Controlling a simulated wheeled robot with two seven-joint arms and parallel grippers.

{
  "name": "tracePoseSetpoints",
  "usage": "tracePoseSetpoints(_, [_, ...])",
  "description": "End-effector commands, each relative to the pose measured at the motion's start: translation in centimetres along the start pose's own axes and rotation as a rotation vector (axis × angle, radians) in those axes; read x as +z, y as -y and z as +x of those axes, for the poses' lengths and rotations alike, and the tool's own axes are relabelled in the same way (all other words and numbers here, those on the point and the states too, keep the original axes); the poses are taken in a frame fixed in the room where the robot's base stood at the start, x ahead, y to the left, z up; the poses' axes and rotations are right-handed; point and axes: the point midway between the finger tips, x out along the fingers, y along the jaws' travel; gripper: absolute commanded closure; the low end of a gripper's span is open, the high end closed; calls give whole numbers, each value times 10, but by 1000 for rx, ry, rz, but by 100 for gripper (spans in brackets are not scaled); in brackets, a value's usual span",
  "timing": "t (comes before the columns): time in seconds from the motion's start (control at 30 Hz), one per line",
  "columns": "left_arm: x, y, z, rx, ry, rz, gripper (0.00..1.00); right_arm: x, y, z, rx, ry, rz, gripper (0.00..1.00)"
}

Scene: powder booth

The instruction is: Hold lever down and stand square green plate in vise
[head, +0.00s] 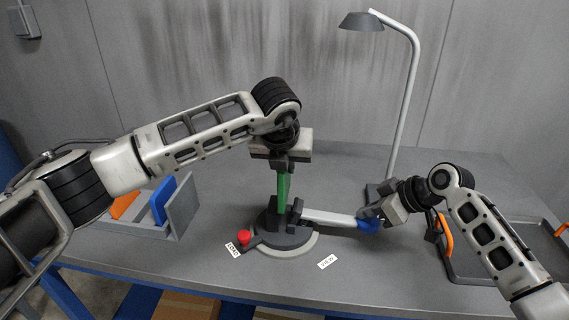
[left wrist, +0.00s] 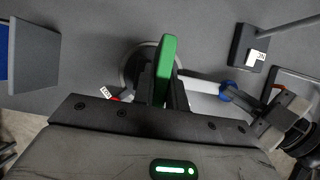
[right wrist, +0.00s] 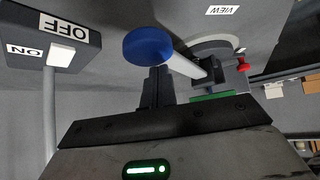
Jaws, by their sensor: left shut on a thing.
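The green plate (head: 283,187) stands upright with its lower end down at the jaws of the vise (head: 285,242); I cannot tell how deep it sits. My left gripper (head: 281,165) is shut on the plate's upper part from above, and the plate also shows in the left wrist view (left wrist: 165,65). The vise's pale lever (head: 328,217) lies about level, pointing right, with a blue knob (head: 369,226) at its end. My right gripper (right wrist: 157,78) looks shut and empty, its fingertips close by the lever beside the knob; contact is unclear.
A grey rack (head: 182,207) at the left holds a blue plate (head: 163,199) and an orange plate (head: 124,204). A lamp (head: 407,90) stands behind, its switch base (right wrist: 45,38) near my right gripper. A dark tray (head: 470,278) is at the right. A red knob (head: 244,237) is at the vise's front.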

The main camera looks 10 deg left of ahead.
Motion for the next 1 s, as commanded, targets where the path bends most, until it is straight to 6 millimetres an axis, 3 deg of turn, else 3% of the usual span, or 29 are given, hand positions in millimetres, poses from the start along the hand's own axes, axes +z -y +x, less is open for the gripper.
tracePoseSetpoints(0.37, [0, 0, 2, -1, 1, 0, 100, 1, 1, 1, -2, 2, 0, 100])
tracePoseSetpoints(1.0, [-12, 0, 23, -1, 2, 0, 100, 1, 1, 1, -2, 2, 0, 100])
